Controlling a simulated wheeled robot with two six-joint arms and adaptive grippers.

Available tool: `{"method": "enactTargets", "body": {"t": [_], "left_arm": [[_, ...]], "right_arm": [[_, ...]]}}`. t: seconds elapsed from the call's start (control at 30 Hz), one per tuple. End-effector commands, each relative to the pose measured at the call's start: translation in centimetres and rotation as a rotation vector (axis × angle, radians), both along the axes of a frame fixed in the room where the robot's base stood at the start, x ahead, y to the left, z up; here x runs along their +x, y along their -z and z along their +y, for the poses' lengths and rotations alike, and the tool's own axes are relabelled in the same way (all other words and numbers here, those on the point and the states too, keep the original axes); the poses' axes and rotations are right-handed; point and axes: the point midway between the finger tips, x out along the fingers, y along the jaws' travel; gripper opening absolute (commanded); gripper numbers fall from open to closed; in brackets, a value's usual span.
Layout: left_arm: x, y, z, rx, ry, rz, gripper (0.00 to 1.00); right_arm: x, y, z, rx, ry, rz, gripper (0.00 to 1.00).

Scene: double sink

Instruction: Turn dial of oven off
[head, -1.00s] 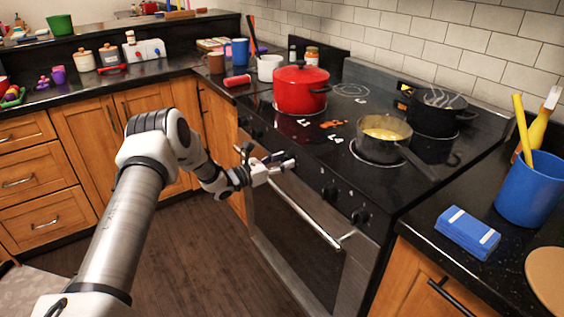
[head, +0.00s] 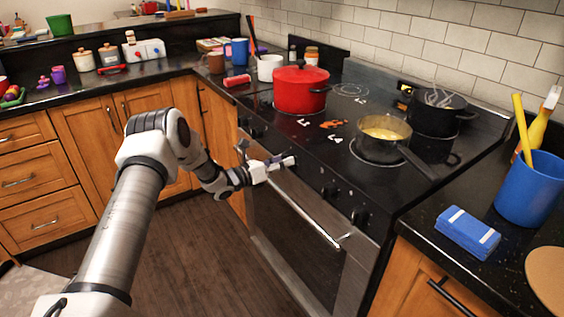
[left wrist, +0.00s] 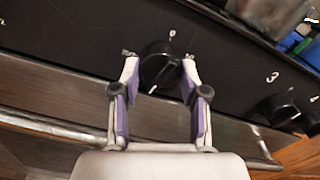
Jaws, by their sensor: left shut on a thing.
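The oven (head: 310,238) is a steel and black range with black dials along its front panel. My left gripper (left wrist: 158,75) has its fingers on both sides of one black dial (left wrist: 160,62) in the left wrist view and is shut on it. A "0" is printed above this dial, and a pale mark shows near its lower edge. In the head view my left gripper (head: 284,162) is at the front panel and hides most of that dial. Two dials, one of them a black dial (head: 360,215), show to its right. My right gripper is not in view.
A red pot (head: 300,92), a saucepan (head: 384,128) with yellow contents and a black steaming pot (head: 436,114) stand on the cooktop. The oven handle (head: 306,214) runs below the dials.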

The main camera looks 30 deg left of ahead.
Motion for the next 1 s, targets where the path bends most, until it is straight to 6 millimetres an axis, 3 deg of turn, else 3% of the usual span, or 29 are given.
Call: {"method": "enactTargets", "body": {"t": [1.0], "left_arm": [[0.11, -0.6, 0.08, -0.892, -0.002, 0.36, 0.09]], "right_arm": [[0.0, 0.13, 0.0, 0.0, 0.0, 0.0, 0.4]]}}
